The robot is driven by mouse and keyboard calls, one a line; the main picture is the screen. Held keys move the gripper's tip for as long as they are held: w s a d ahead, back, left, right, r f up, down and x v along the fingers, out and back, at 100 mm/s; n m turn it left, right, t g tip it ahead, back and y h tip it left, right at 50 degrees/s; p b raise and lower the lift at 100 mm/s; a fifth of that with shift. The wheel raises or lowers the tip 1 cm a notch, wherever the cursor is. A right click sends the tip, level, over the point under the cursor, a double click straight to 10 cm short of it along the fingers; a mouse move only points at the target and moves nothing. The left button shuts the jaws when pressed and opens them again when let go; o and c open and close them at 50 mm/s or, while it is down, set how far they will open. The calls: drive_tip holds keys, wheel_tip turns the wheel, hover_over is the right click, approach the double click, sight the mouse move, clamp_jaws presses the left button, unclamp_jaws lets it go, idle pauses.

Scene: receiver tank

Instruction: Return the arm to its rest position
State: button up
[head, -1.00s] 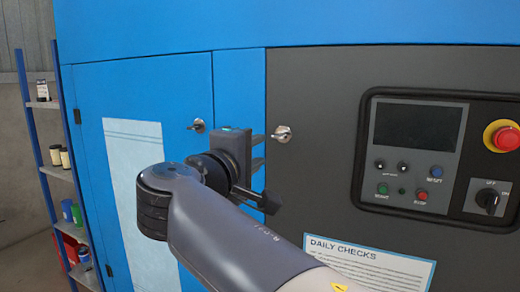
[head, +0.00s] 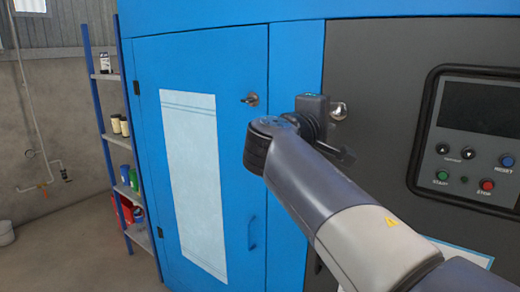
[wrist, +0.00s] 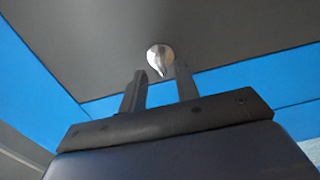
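My gripper (head: 318,106) is raised in front of the compressor cabinet, close to the seam between the blue door and the dark grey panel. In the head view its fingers are mostly hidden. In the wrist view its two dark fingers (wrist: 160,76) stand apart with nothing held between them. A silver latch (wrist: 160,55) on the grey panel appears just beyond the fingertips; it also shows in the head view (head: 338,111), right beside the gripper. The exact gap to it is hard to tell. My arm reaches in from the lower right.
The control panel (head: 470,140) is at right. A shelf rack (head: 104,76) with cans stands left. Open floor (head: 75,250) lies at lower left.

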drive_tip(key=shift+x, duration=1.35)
drive_tip(key=shift+s+a, duration=0.1)
